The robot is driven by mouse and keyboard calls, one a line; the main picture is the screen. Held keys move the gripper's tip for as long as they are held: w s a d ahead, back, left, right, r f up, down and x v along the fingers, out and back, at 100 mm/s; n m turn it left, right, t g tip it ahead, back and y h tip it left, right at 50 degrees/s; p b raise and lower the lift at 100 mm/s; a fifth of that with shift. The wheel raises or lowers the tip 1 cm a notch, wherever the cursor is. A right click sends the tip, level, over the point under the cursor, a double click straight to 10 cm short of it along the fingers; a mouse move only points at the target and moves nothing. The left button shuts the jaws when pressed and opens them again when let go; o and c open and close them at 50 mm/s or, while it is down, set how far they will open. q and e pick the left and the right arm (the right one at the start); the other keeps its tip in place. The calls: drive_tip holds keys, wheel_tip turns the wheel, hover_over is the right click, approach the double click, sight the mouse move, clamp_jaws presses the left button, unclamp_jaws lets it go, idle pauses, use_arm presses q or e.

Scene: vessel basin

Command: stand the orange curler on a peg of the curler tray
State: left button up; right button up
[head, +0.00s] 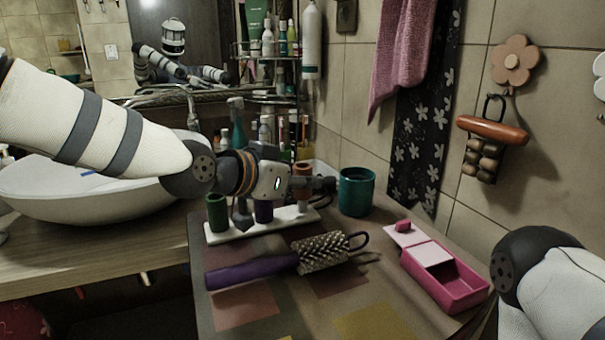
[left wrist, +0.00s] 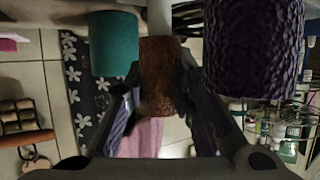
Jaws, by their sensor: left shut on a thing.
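The orange curler (head: 303,169), brownish-orange in this light, is upright between the fingers of my left gripper (head: 318,185), at the right end of the white curler tray (head: 230,235). In the left wrist view the curler (left wrist: 160,75) sits between both fingers of the gripper (left wrist: 158,115). A pale peg (left wrist: 160,15) shows in line with the curler's end; I cannot tell whether the curler is around it. A green curler (head: 217,212) stands at the tray's left end and a dark purple curler (head: 263,212) in the middle. My right gripper is out of view.
A teal cup (head: 356,192) stands just right of the tray. A purple-handled brush (head: 255,270) lies in front of it. An open pink box (head: 440,270) is at the right. A white basin (head: 90,195) is at the left, with bottles behind the tray.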

use_arm(q)
drive_tip(key=shift+f, duration=0.3)
drive_tip(key=o, duration=0.8)
drive_tip(key=v, duration=1.2)
drive_tip(key=shift+s+d+r, duration=0.1)
